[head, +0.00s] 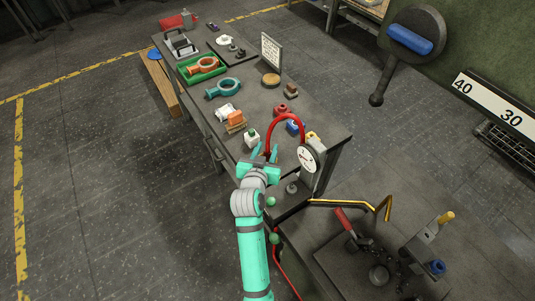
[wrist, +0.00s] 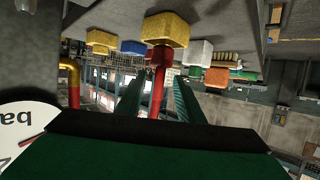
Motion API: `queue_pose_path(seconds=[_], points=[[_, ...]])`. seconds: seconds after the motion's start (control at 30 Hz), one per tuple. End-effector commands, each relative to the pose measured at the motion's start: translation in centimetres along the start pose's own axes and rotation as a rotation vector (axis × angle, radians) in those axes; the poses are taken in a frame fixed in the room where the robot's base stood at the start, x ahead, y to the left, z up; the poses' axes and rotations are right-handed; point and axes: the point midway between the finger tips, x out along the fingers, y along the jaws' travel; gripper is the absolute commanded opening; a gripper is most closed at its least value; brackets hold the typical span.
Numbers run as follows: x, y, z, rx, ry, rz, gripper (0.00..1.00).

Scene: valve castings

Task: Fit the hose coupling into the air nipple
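A red hose (head: 285,117) arches up from between the fingers of my gripper (head: 264,152) and comes down on the right beside the white dial gauge (head: 306,158). In the wrist view, my gripper (wrist: 159,90) has its two dark green fingers parted, with a gap visible on each side of a red upright piece (wrist: 156,95). I cannot tell the coupling from the hose end, or pick out the air nipple for certain.
Near the gripper on the bench (head: 246,97) are a white and green part (head: 251,137), an orange block (head: 235,117) and a blue part (head: 294,127). A green tray (head: 187,76) lies farther back. A bent yellow bar (head: 340,203) is at the front right.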

Motion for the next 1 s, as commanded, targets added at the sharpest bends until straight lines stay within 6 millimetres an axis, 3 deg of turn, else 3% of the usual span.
queue_pose_path(seconds=[0.4,0.67,0.7,0.83,1.0], points=[[4.8,0.1,0.2,0.000,-0.001,-0.001,0.34],[5.1,0.1,0.2,-0.001,-0.001,-0.001,0.34],[5.1,0.1,0.2,-0.001,-0.001,-0.001,0.32],[5.1,0.1,0.2,-0.001,-0.001,-0.002,0.01],[5.0,0.1,0.1,-0.001,0.000,-0.002,0.00]])
